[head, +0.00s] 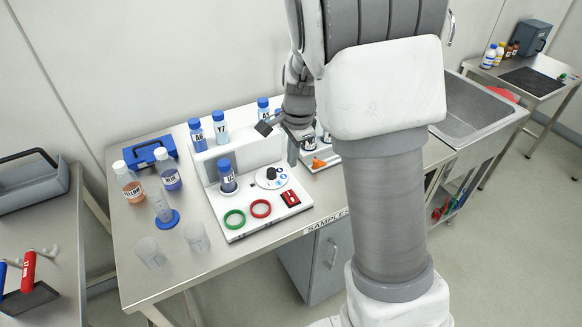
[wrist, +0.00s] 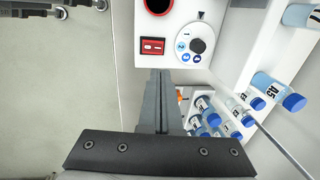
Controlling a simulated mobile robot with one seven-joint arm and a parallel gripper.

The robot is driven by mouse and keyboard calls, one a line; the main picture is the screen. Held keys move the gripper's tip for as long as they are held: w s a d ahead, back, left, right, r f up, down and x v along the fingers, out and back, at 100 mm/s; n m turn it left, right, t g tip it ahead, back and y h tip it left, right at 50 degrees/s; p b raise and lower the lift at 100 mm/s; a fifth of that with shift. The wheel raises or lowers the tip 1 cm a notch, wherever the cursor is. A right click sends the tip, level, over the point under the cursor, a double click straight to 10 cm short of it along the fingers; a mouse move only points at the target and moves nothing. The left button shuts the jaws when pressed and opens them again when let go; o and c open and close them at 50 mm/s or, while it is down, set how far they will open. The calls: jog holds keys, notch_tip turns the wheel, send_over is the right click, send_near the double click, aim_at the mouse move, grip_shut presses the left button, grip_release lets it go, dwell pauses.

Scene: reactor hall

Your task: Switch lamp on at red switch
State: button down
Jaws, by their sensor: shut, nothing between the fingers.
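The red switch (head: 291,198) is a small red rocker at the front right of the white panel (head: 240,232). It also shows in the wrist view (wrist: 152,46), just beyond my fingertips. My gripper (head: 293,160) is above the panel's right side, behind the switch in the head view. In the wrist view my gripper (wrist: 160,74) has its two dark fingers together, with nothing between them. The tips appear apart from the switch. I cannot make out which thing is the lamp.
A numbered dial (head: 271,177) is next to the switch. Red (head: 261,208) and green (head: 234,219) rings lie at the panel's front. A blue-capped vial (head: 228,176) stands by the dial. Several more stand behind. Bottles and beakers (head: 150,253) stand left. A sink (head: 470,110) lies right.

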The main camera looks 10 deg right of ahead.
aim_at(289, 193)
jog(key=f, duration=0.4)
jog(key=w+f, duration=0.1)
jog(key=f, duration=0.3)
jog(key=w+f, duration=0.1)
jog(key=f, duration=0.3)
jog(key=shift+a+f, duration=0.25)
jog(key=shift+p, duration=0.5)
jog(key=shift+w+f+g, duration=0.1)
jog(key=shift+f+g, duration=0.1)
jog(key=shift+g, duration=0.1)
jog(key=shift+s+d+r, duration=0.1)
jog(key=shift+s+r, duration=0.05)
jog(key=shift+s, duration=0.25)
jog(key=shift+s+d+r, duration=0.1)
jog(key=shift+s, duration=0.3)
